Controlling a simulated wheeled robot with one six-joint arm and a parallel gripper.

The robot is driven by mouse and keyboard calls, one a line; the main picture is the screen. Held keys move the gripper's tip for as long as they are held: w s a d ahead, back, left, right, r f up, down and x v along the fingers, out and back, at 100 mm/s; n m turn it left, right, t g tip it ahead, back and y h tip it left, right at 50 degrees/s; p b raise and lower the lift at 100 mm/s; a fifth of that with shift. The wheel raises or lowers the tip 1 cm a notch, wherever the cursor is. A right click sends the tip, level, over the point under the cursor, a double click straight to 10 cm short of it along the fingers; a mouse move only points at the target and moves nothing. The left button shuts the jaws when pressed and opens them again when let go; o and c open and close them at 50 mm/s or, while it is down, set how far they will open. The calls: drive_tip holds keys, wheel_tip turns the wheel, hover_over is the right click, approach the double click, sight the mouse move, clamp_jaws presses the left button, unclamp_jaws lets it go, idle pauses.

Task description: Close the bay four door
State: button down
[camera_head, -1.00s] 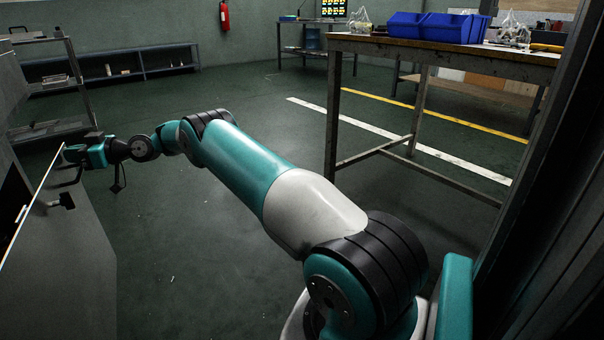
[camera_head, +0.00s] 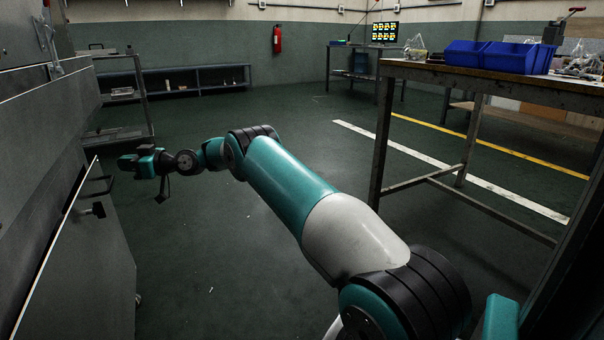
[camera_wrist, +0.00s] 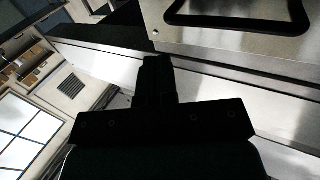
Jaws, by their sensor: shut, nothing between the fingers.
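A grey metal door panel (camera_head: 88,265) with a bright top edge stands at the lower left of the head view. It carries a black bar handle (camera_head: 100,184) and a black latch knob (camera_head: 94,210). No bay number is readable on it. My gripper (camera_head: 128,162) is just beyond and right of the panel's far upper corner, close to the handle; contact cannot be told. It is shut and empty. In the wrist view my gripper (camera_wrist: 155,75) is a dark silhouette before bright metal panels (camera_wrist: 225,45), one with a black handle frame (camera_wrist: 240,12).
The grey dryer housing (camera_head: 35,130) fills the left side. A metal rack (camera_head: 140,95) stands behind my gripper. A workbench (camera_head: 440,72) with blue bins (camera_head: 490,56) stands at the right. The floor between is clear.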

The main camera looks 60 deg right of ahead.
drive_tip(key=s+d+p, duration=0.4)
drive_tip(key=s+d, duration=0.2)
drive_tip(key=d, duration=0.6)
drive_tip(key=s+a+r+g+p, duration=0.15)
drive_tip(key=a+r+g, duration=0.25)
drive_tip(key=a+r, duration=0.65)
drive_tip(key=s+a+r+g+h+p, duration=0.1)
drive_tip(key=s+a+r+g+p, duration=0.15)
drive_tip(key=s+a, duration=0.4)
drive_tip(key=s+a+r+g+h+p, duration=0.1)
drive_tip(key=s+a+r+g, duration=0.1)
drive_tip(key=s+a+r, duration=0.45)
drive_tip(key=s+a+r+g+h+p, duration=0.15)
drive_tip(key=s+a, duration=0.25)
drive_tip(key=s, duration=0.5)
drive_tip(key=s+a+f+g+p, duration=0.15)
drive_tip(key=s+a, duration=0.25)
drive_tip(key=s, duration=0.4)
drive_tip(key=s+d+g+h+p, duration=0.2)
drive_tip(key=s+g+h+p, duration=0.1)
drive_tip(key=s, duration=1.7)
wheel_tip(320, 180, up, 37)
drive_tip(key=p, duration=3.6)
drive_tip(key=shift+w+a+p, duration=0.15)
drive_tip(key=shift+w+p, duration=0.15)
drive_tip(key=shift+w, duration=0.1)
drive_tip(key=shift+a, duration=0.1)
